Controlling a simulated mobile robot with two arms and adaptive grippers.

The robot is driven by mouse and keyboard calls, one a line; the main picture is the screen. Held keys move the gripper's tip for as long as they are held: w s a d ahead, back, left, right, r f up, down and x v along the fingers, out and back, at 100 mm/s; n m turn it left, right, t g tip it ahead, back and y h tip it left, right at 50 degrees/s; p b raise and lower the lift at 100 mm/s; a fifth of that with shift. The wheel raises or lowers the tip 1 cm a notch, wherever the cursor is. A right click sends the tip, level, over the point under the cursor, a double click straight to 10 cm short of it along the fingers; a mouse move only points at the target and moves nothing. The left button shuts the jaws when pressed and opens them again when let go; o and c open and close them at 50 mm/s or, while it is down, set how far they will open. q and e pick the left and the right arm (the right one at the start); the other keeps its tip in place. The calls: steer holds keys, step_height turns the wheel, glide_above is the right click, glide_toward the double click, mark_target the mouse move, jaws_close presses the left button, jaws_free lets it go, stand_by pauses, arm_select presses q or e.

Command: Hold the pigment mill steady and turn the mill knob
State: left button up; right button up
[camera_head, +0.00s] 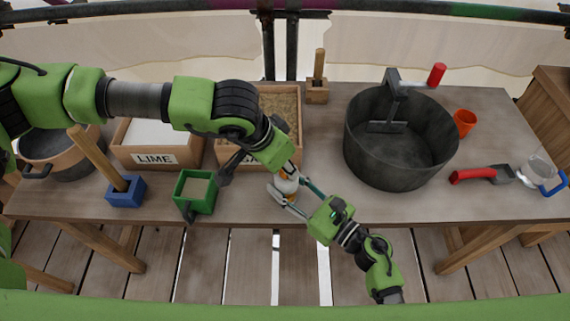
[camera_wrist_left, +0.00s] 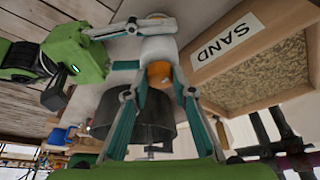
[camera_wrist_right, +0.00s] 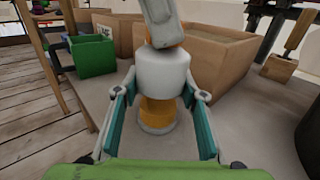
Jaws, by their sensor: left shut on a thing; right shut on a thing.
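The pigment mill (camera_head: 287,186) stands upright near the front edge of the table, with a white body and orange parts. In the right wrist view the mill (camera_wrist_right: 162,76) shows an orange waist and pale base between the fingers of my right gripper (camera_wrist_right: 159,95), shut on its body. My left gripper (camera_head: 288,169) comes from above and is shut on the orange mill knob (camera_wrist_left: 158,75) at the top. In the right wrist view, a left finger hides most of the knob.
A sand box (camera_head: 294,147) stands close behind the mill. A green container (camera_head: 207,202) is to the left, with a lime box (camera_head: 128,160) and blue block (camera_head: 126,199) beyond. A large dark pot (camera_head: 400,175) stands right. Bare table lies between pot and mill.

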arm_select(q)
steer(key=shift+w+a+f+m+g+h, duration=0.15)
steer(key=shift+m+g, duration=0.1)
steer(key=shift+m, duration=0.4)
steer(key=shift+s+r+m+g+h, duration=0.1)
steer(key=shift+m+g, duration=0.1)
steer(key=shift+m, duration=0.5)
steer(key=shift+w+a+f+m+g+h, duration=0.15)
steer(key=shift+m+g, duration=0.1)
steer(key=shift+m, duration=0.4)
steer(key=shift+s+d+r, duration=0.1)
steer(key=o, duration=1.1)
steer(key=shift+r, duration=0.15)
steer(key=v, duration=1.1)
steer(key=shift+s+r, duration=0.1)
steer(key=shift+r, duration=0.25)
